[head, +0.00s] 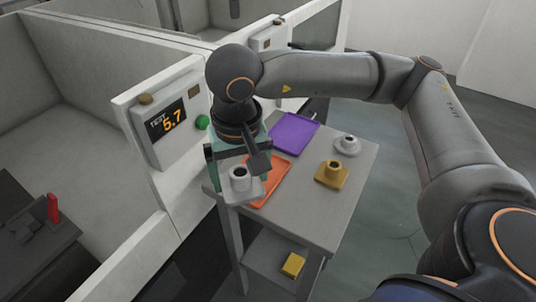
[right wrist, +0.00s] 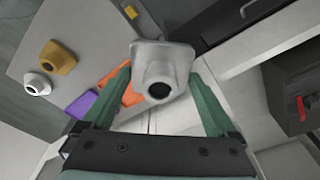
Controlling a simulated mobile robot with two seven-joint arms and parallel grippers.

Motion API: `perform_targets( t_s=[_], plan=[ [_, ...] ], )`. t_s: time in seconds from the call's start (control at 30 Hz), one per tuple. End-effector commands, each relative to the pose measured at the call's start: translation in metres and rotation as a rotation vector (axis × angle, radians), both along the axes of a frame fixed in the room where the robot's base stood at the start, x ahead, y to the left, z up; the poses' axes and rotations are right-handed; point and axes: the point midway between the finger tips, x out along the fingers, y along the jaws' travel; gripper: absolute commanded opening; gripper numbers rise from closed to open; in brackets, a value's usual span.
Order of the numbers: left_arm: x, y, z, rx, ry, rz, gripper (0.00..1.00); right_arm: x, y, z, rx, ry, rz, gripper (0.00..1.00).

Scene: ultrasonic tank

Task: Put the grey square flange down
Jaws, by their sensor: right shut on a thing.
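The grey square flange (head: 240,184) has a square base and a round collar with a dark bore. My right gripper (head: 238,160) is shut on it, and the flange shows between the green fingers (right wrist: 163,78) in the right wrist view, where the flange (right wrist: 162,66) has its bore towards the camera. In the head view it appears over the left front corner of the grey table (head: 310,208), beside the orange tray (head: 270,183). I cannot tell whether its base touches anything. My left gripper is not in view.
A purple tray (head: 294,132), a yellow flange (head: 331,174) and a round pale flange (head: 347,145) are on the table. A yellow block (head: 293,264) sits on the lower shelf. A panel reading 5.7 (head: 168,120) stands left of my gripper. The table's front right is clear.

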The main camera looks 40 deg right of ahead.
Motion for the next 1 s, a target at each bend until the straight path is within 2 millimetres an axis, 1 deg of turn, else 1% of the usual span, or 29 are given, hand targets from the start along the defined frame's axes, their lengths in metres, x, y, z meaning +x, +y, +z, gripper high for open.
perform_targets(
  t_s=[0.03,0.2,0.3,0.4,0.57,0.67,0.97,1.0],
  plan=[
    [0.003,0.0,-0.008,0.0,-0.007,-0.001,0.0,0.001,0.001,-0.005,0.001,0.001,-0.098,0.21],
    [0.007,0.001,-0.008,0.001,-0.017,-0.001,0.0,0.0,0.0,0.0,-0.004,0.003,-0.445,0.21],
    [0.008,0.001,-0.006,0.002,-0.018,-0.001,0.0,0.0,-0.001,0.003,-0.009,-0.001,-0.611,0.21],
    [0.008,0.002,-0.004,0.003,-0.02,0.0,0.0,0.0,-0.001,0.005,-0.012,-0.007,-0.735,0.21],
    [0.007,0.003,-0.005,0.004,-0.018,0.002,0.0,0.002,-0.004,0.005,-0.016,-0.013,-0.835,0.21],
    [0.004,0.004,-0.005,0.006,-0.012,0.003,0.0,0.011,-0.013,-0.001,-0.017,-0.011,-0.856,0.21],
    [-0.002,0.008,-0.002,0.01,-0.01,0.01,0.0,0.064,-0.063,-0.033,-0.019,-0.012,-0.855,0.21],
    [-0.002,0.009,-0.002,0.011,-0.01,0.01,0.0,0.07,-0.069,-0.04,-0.018,-0.012,-0.853,0.21]
  ],
)
